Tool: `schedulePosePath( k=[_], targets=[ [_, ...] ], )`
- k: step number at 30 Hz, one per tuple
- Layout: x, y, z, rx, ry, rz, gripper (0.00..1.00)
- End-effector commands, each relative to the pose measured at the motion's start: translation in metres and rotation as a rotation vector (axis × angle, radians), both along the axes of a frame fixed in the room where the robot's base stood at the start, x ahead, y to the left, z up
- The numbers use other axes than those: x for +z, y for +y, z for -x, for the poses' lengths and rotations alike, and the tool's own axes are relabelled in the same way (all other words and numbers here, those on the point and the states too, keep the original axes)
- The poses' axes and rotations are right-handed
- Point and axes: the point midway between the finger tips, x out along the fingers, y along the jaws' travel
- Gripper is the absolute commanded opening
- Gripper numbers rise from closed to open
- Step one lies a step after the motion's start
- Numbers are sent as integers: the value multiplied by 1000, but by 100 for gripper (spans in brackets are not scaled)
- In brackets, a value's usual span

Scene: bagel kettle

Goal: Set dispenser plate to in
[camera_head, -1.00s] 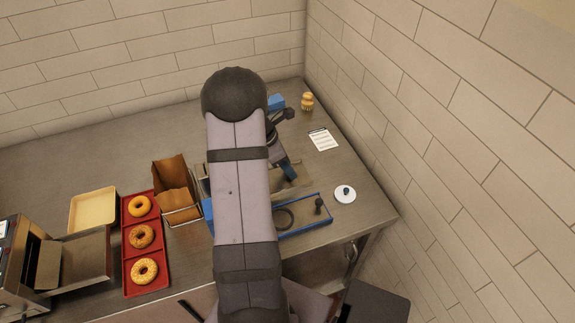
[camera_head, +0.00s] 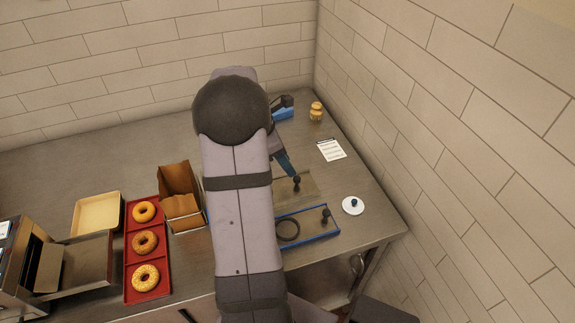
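A blue-edged frame (camera_head: 334,236) lies near the front edge of the counter, with a dark ring (camera_head: 288,230) and a black knob (camera_head: 326,213) on it. Behind it is a flat grey-brown plate (camera_head: 309,188) with another black knob (camera_head: 297,183). I cannot tell for sure which part is the dispenser plate, and the left side of both is hidden by my arm. My gripper (camera_head: 286,163) shows only as a blue finger part just behind the plate's knob, seemingly apart from it. My arm hides the rest, so its opening is unclear.
A red tray (camera_head: 133,274) with three bagels, a brown paper bag (camera_head: 178,181) and a beige tray (camera_head: 97,213) stand left.

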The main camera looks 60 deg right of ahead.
Motion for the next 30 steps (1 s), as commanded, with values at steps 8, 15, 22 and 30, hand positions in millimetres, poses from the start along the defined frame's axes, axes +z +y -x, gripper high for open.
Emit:
schedulePosePath(
  k=[8,15,22,30],
  targets=[
    [-1,-1,3,-5,0,0,34],
    [-20,-18,53,-123,6,-11,34],
    [-24,-50,79,-345,-148,-43,34],
    [-2,-36,28,-158,-297,-217,34]
  ],
)
